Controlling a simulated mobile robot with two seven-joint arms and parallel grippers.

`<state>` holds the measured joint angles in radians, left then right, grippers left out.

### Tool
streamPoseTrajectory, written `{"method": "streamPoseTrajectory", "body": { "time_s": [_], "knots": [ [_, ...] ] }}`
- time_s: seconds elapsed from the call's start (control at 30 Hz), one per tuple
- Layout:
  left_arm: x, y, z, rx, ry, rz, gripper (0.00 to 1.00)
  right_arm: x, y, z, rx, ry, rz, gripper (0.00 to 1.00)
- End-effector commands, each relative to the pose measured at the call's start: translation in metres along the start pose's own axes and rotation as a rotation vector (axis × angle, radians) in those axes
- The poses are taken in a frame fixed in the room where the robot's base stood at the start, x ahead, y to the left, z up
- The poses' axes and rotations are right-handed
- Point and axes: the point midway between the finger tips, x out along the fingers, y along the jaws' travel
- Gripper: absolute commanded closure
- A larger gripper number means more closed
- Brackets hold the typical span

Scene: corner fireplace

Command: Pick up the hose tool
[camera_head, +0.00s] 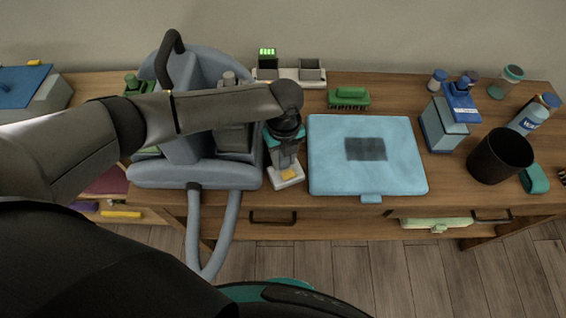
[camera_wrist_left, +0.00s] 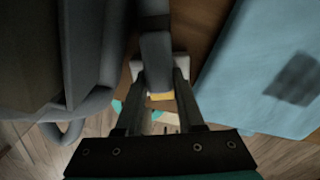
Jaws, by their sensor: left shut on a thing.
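The hose tool (camera_wrist_left: 156,62) shows in the left wrist view as a grey handle between my two fingers, with a pale end and a yellow patch beside it. In the head view its pale end (camera_head: 289,181) shows at the table's front, below my left gripper (camera_head: 284,155). My left gripper is shut on the tool, and its fingers also show in the left wrist view (camera_wrist_left: 165,88). The fingers and arm hide much of the tool. The blue-grey cleaning machine (camera_head: 190,174) stands just left of it, with a hose (camera_head: 208,262) looping below the table edge. My right gripper is out of view.
A light-blue cloth-like pad (camera_head: 330,165) lies close to the right of the gripper. A green brush (camera_head: 348,98) and a small device with a green display (camera_head: 267,66) are behind. A black cup (camera_head: 500,157) and bottles stand at the right.

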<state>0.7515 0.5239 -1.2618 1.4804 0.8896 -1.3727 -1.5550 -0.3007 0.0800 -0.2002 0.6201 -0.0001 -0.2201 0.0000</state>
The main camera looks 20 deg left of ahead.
Motion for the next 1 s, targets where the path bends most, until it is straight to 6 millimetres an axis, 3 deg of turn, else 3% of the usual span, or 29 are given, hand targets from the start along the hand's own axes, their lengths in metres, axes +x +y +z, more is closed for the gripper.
{"method": "streamPoseTrajectory", "body": {
  "time_s": [0.2,0.77,1.0],
  "knots": [
    [0.0,0.0,0.0,-0.001,-0.001,0.0,1.0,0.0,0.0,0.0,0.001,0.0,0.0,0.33],
    [-0.002,0.0,0.001,-0.001,-0.001,-0.001,1.0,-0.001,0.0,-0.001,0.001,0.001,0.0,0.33],
    [-0.024,-0.001,0.001,0.0,-0.002,-0.003,1.0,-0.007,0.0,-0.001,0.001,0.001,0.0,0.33]
  ]
}}
